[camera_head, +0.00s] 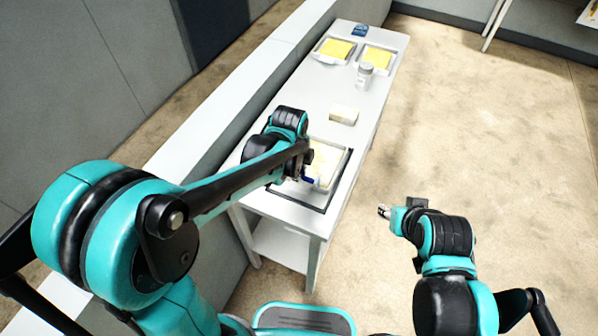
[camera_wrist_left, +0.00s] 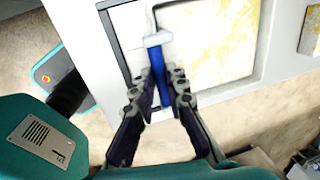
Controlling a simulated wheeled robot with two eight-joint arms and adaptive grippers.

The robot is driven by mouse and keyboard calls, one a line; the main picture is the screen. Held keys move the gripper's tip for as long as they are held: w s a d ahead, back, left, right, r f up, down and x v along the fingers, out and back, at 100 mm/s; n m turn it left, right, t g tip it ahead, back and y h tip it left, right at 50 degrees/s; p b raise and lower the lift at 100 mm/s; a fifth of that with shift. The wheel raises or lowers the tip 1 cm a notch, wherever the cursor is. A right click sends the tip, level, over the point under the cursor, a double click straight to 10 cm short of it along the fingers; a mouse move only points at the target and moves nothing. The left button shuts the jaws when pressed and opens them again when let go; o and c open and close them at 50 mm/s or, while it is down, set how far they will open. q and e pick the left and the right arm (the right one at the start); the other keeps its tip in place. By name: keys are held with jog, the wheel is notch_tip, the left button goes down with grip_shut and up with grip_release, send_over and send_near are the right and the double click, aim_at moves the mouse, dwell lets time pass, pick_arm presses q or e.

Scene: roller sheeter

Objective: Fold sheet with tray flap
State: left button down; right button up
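The near tray (camera_head: 345,165) lies at the front end of the white table, inside a dark frame. A pale, yellowish sheet (camera_head: 325,160) lies in it. The sheet also shows with mottled yellow patches in the left wrist view (camera_wrist_left: 215,45). A blue handle (camera_wrist_left: 157,68) with a white collar and a thin bent rod lies at the tray's left side in the wrist view. My left gripper (camera_wrist_left: 165,90) has its fingers closed on both sides of this handle. My left arm hides part of the tray in the head view. My right gripper (camera_head: 384,211) is over the floor, right of the table; its opening is too small to judge.
A white block (camera_head: 343,115) sits on the table behind the near tray. A white jar (camera_head: 364,77) and two trays with yellow sheets (camera_head: 337,49) (camera_head: 377,58) stand farther back, with a blue item (camera_head: 360,31) behind. A low wall runs along the left side.

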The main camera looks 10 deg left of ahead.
pick_arm(q)
jog(key=shift+w+r, duration=0.1)
jog(key=shift+w+d+r+g+p, duration=0.15)
jog(key=shift+w+r+g+p, duration=0.4)
jog(key=shift+r+g, duration=0.1)
jog(key=w+d+r+p, duration=0.1)
jog(key=w+r+p, duration=0.1)
jog(key=w+r, duration=0.1)
jog(key=shift+w+d, duration=0.35)
jog(key=shift+w, duration=0.55)
pick_arm(e)
jog(key=shift+s+r, duration=0.1)
jog(key=shift+r, duration=1.5)
pick_arm(q)
jog(key=shift+r, duration=0.1)
pick_arm(e)
jog(key=shift+c, duration=0.3)
